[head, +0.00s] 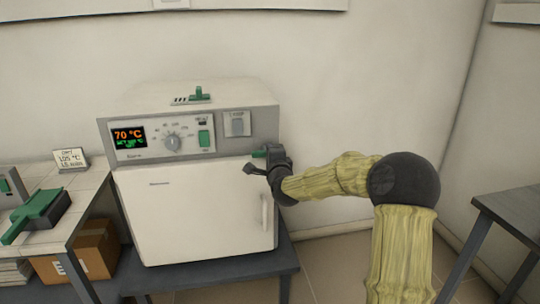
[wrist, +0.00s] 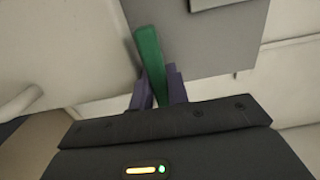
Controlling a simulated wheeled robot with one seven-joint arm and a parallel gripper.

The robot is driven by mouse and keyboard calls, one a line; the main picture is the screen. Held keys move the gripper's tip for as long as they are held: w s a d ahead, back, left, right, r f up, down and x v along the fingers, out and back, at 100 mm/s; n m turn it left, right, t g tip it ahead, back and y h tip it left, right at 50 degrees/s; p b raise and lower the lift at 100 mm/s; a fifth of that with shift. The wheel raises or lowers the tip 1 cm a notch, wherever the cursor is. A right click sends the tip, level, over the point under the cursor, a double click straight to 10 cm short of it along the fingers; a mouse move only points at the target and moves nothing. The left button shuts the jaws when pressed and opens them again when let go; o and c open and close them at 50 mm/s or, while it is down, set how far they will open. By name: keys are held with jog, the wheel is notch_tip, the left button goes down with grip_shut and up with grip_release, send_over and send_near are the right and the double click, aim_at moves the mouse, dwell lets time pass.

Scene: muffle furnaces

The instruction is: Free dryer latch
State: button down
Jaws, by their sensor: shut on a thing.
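The dryer (head: 197,218) is a white box with a grey control panel, its door closed and a vertical handle (head: 264,212) at the door's right side. My gripper (head: 258,160) is at the dryer's upper right front, just above the door handle. The green latch (head: 259,154) shows at my fingertips in the head view. In the wrist view the green latch (wrist: 150,58) stands between my two dark fingers, which are shut on it. Its lower end is hidden by the fingers and the gripper body.
The dryer stands on a grey table (head: 245,264). At left, a bench (head: 88,183) bears a green-handled device (head: 38,212) and a small sign (head: 70,159); a cardboard box (head: 92,252) sits below. Another grey table (head: 508,212) stands at right. The floor between is clear.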

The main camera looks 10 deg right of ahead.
jog(key=shift+f, duration=0.1)
jog(key=c, duration=1.4)
grip_release()
jog(key=shift+s, duration=0.1)
jog(key=shift+o, duration=0.2)
